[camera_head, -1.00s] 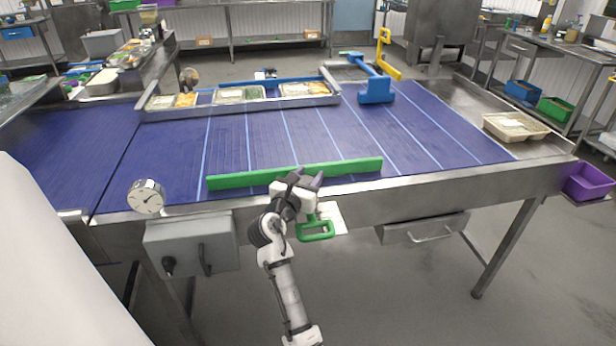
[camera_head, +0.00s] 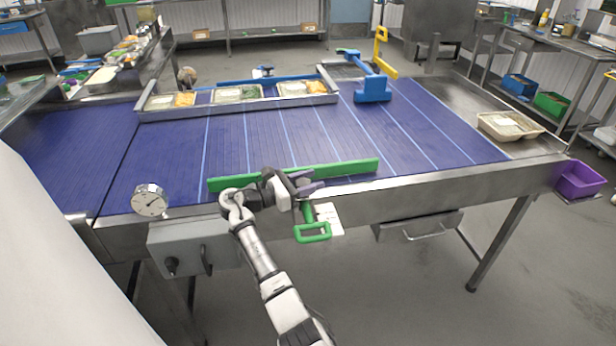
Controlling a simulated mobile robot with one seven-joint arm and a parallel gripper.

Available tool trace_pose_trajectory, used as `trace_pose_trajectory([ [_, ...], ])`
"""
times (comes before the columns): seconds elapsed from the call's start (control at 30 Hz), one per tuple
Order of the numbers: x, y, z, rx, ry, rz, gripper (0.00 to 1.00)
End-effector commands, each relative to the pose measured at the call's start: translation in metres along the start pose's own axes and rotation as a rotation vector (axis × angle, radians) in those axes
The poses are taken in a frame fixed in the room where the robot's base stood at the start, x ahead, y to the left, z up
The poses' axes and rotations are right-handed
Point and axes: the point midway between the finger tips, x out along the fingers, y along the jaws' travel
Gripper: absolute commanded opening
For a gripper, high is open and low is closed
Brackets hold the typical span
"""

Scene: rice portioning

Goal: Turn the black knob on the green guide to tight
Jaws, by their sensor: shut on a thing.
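The green guide (camera_head: 345,168) is a long bar along the near edge of the blue belt. A green loop handle (camera_head: 313,238) hangs below it, at the front of the metal frame. My gripper (camera_head: 309,184), with purple fingers, is at the near side of the guide, just above the handle. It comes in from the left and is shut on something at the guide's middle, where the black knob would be. The knob itself is hidden by my fingers and wrist, so its turn angle cannot be seen.
A round dial (camera_head: 149,201) and a grey control box (camera_head: 190,248) are at the front left. A white tag (camera_head: 330,218) hangs beside the handle. Filled trays (camera_head: 238,94) stand in a rack across the belt. A blue stand (camera_head: 372,88) is behind. The belt's middle is clear.

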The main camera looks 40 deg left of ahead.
Motion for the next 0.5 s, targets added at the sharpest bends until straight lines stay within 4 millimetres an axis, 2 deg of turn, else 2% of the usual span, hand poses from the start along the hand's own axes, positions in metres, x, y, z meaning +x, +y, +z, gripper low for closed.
trace_pose_trajectory([
  [0.2,-0.0003,-0.0019,-0.0001,0.0,0.0,-0.156,0.18],
  [0.5,-0.0007,-0.0048,-0.0013,-0.001,0.002,-0.28,0.18],
])
